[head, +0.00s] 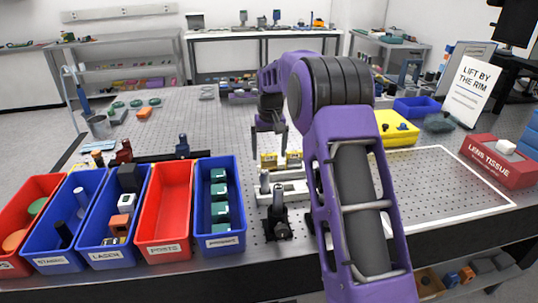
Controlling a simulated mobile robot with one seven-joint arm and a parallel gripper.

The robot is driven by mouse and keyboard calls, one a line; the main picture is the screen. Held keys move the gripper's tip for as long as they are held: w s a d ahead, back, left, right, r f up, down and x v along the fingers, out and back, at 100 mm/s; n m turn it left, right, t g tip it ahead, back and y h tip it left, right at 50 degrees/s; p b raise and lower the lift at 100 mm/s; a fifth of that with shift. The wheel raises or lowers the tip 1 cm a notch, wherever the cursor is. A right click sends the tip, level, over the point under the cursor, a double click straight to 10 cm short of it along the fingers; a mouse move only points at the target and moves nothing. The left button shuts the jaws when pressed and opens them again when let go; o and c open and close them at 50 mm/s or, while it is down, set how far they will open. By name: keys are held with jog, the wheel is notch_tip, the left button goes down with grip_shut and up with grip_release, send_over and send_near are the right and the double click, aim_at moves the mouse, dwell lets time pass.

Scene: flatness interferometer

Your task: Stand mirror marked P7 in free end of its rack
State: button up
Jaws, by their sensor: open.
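My gripper (269,132) hangs in the middle of the head view, above the perforated table, with its jaws open. Nothing shows between its fingers. Below and just in front of it are low white blocks (293,188), possibly a rack. Two small yellow pieces (268,158) stand just behind the blocks. A black clamp-like mount (277,217) stands in front of them. I cannot read any P7 mark, and I cannot tell which piece is the mirror. My purple arm hides part of the table to the right of the blocks.
Red and blue bins line the front left, including a red bin (163,210) and a blue bin of green pieces (220,237). A yellow case (397,130), a lens tissue box (500,160) and a sign (470,92) stand right. The white-outlined area (450,185) is mostly clear.

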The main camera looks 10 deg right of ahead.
notch_tip(320, 180, up, 10)
jog(key=s, duration=0.1)
jog(key=shift+s+r+p, duration=0.15)
jog(key=shift+p, duration=0.25)
